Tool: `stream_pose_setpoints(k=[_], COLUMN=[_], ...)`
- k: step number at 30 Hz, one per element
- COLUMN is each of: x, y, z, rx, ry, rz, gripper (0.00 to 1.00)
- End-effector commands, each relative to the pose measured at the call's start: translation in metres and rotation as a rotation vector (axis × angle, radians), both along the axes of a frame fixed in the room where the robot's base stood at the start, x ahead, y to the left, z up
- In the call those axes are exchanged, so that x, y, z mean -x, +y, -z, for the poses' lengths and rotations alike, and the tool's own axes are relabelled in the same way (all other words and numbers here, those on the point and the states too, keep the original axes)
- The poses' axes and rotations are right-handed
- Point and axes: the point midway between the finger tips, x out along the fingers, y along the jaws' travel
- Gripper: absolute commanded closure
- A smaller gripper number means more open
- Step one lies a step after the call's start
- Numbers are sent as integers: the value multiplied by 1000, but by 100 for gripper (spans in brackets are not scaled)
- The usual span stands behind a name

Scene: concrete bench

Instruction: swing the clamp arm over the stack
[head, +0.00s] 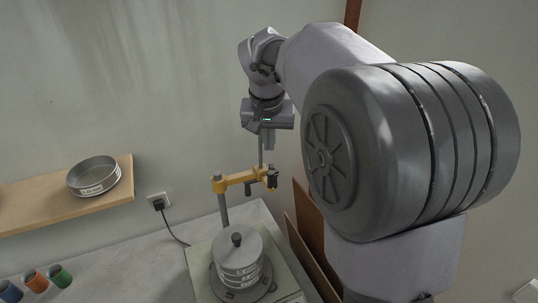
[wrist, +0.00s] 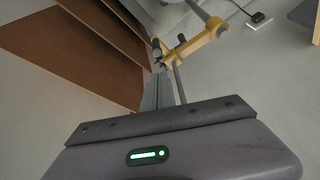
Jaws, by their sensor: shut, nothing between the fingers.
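The yellow clamp arm (head: 245,177) sits on a grey upright post (head: 224,208) and points right, off to the side of the stack. Its far end carries a dark fitting. The stack of round metal sieves (head: 239,264), with a dark knob on its lid, stands in front of the post. My gripper (head: 262,163) is shut and empty, pointing down close to the clamp arm's outer end. In the wrist view, the clamp arm (wrist: 199,43) shows beyond my fingers; I cannot tell whether they touch it.
A wooden shelf (head: 120,196) with one sieve (head: 94,175) on it is on the left wall. A plug and socket (head: 158,202) are behind the bench. Coloured cups (head: 36,281) stand at the lower left. Brown panels (wrist: 70,45) stand right of the bench.

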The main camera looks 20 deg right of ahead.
Motion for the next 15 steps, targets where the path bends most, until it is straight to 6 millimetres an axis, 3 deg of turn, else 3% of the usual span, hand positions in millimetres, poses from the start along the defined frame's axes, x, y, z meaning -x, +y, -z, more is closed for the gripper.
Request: stream_pose_setpoints(k=[5,15], x=[-4,-24], y=[-2,-14], z=[14,76], rx=[0,0], ry=[2,2], rz=[-1,0], gripper=[100,100])
